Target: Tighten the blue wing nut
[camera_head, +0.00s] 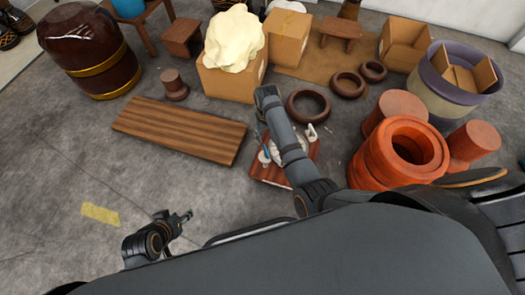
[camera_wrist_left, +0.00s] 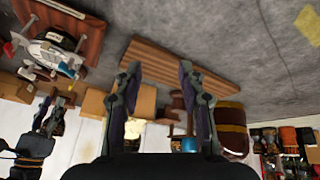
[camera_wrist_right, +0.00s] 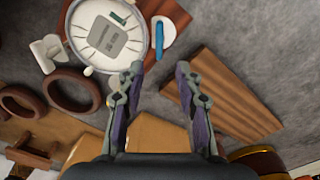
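The blue wing nut (camera_wrist_right: 159,40) is beside the rim of a pale round drum head (camera_wrist_right: 84,27) in the right wrist view, near a white fitting (camera_wrist_right: 166,30). It also shows small in the head view (camera_head: 267,153) and left wrist view (camera_wrist_left: 66,69). My right gripper (camera_wrist_right: 159,72) is open and empty, with the nut ahead of its fingertips and not between them. My left gripper (camera_head: 186,216) is open and empty (camera_wrist_left: 160,68), away from the drum head.
The drum head lies on a reddish wooden board (camera_head: 270,174). A white wing nut (camera_head: 311,132) sits at its right. A wooden plank (camera_head: 180,130) lies left, dark rings (camera_head: 308,106) behind, and an orange drum body (camera_head: 385,165) right.

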